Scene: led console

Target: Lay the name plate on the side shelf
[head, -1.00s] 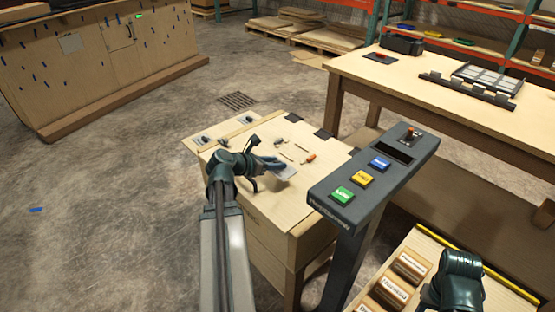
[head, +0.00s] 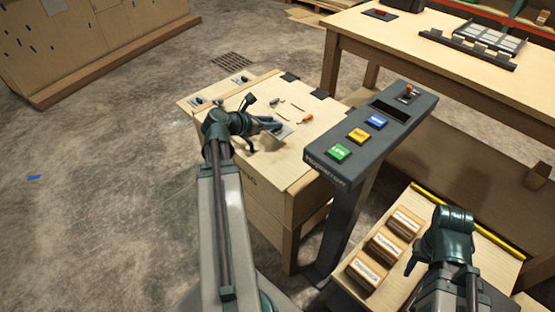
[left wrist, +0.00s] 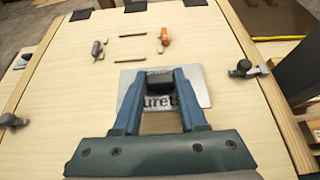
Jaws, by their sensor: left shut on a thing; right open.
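The name plate (left wrist: 193,84) is a flat silver-grey plate with dark letters, partly hidden by the fingers in the left wrist view. In the head view it is a small pale patch (head: 283,131) at the fingertips. My left gripper (head: 272,124) is shut on it, over the pale wooden console top (left wrist: 75,95). I cannot tell whether the plate touches the top. My right gripper (head: 413,264) is open, beside a light wooden shelf (head: 398,288) at the lower right; its jaws are mostly hidden.
An orange-handled piece (left wrist: 164,38), a grey piece (left wrist: 97,48) and two dark strips lie beyond the plate. A dark post panel (head: 372,130) with green, yellow and blue buttons stands right of the console top. Labelled wooden blocks (head: 385,244) occupy the shelf's left part.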

